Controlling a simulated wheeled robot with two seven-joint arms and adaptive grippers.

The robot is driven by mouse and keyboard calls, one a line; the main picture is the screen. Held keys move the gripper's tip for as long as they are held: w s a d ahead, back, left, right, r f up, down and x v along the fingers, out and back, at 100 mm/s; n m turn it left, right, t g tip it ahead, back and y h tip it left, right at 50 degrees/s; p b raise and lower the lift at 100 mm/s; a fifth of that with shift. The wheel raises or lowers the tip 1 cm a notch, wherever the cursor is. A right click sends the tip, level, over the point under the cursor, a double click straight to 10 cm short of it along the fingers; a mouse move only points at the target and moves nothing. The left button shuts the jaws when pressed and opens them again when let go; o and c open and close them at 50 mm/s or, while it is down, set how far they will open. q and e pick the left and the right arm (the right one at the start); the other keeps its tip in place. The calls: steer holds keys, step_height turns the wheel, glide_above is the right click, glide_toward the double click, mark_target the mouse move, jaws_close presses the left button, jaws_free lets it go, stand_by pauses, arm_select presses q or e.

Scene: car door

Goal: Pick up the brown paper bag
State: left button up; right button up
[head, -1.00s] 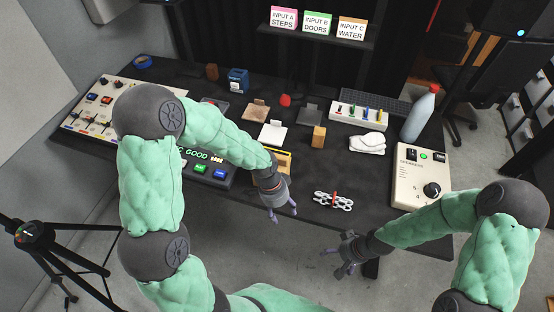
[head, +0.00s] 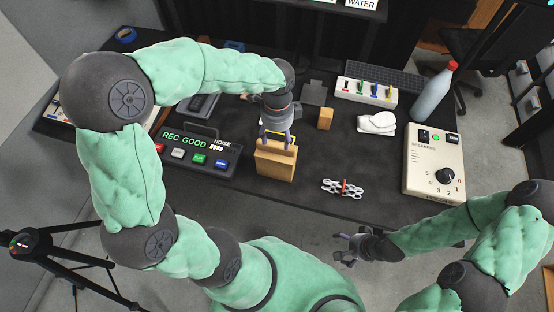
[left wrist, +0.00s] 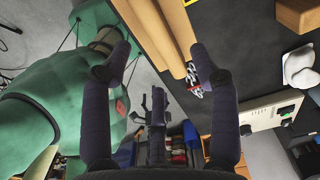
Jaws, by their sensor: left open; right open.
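The brown paper bag (head: 275,165) stands near the front edge of the dark table in the head view, with a yellowish handle along its top. My left gripper (head: 276,140) is open directly above the bag, with its fingers pointing down at the top and handle. In the left wrist view the bag (left wrist: 163,35) runs in from the top between the two open fingers (left wrist: 160,60). Whether the fingers touch it, I cannot tell. My right gripper (head: 346,248) is open and empty, low in front of the table edge.
Left of the bag is the REC GOOD panel (head: 195,152). To its right lie a white-and-red linked gadget (head: 342,188), a small tan block (head: 325,119) and a white cloth-like item (head: 376,122). The speakers box (head: 433,165) and bottle (head: 434,92) stand farther right.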

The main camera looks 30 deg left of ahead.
mark_target(276, 146)
arm_select(q)
steer(key=shift+f, duration=0.75)
steer(key=shift+s+a+f+b, duration=0.15)
steer(key=shift+f+b, duration=1.15)
steer(key=shift+f, duration=1.35)
jaws_close()
